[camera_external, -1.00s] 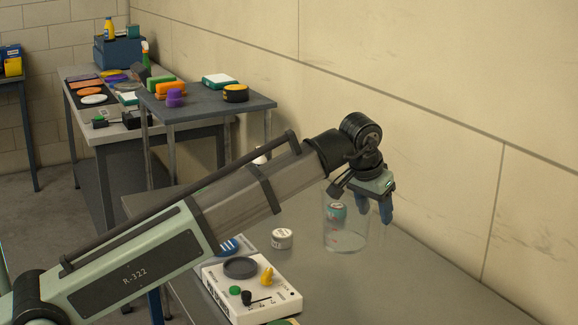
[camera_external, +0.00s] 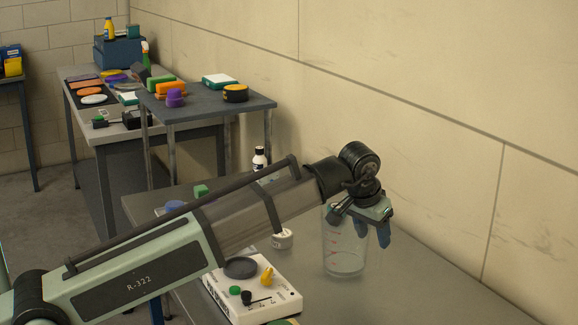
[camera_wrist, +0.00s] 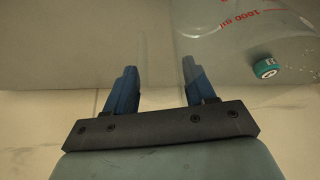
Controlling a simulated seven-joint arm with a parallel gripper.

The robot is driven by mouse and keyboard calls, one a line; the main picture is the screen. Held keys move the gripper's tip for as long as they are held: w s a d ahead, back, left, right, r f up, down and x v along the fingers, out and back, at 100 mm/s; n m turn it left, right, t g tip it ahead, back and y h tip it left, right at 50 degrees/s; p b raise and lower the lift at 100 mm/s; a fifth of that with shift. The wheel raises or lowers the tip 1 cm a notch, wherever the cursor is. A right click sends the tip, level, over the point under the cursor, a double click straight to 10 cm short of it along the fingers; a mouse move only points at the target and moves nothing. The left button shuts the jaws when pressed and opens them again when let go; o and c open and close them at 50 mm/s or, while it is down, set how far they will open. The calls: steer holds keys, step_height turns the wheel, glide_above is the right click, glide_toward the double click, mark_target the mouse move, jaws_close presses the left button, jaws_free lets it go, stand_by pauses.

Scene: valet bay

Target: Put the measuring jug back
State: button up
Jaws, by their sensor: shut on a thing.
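The measuring jug (camera_external: 343,258) is clear with red marks and stands upright below my gripper (camera_external: 373,235) in the external view. My gripper is shut on the jug at its right side, near the top. In the wrist view the two blue fingers of my gripper (camera_wrist: 160,78) show with a gap between them, and the right fingertip looks seen through clear plastic. The jug's wall with red lettering (camera_wrist: 250,22) fills the upper right there. I cannot tell whether the jug's base touches the bench.
A white control box (camera_external: 285,298) with knobs and a dark round pad is at the front left of the bench (camera_external: 430,290). A white tub (camera_external: 283,242) is left of the jug. A teal can (camera_wrist: 265,68) shows in the wrist view. The bench's right is clear; a wall stands behind.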

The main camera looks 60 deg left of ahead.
steer(key=o, duration=1.5)
steer(key=shift+c, duration=0.2)
steer(key=v, duration=1.2)
steer(key=shift+s+r, duration=0.1)
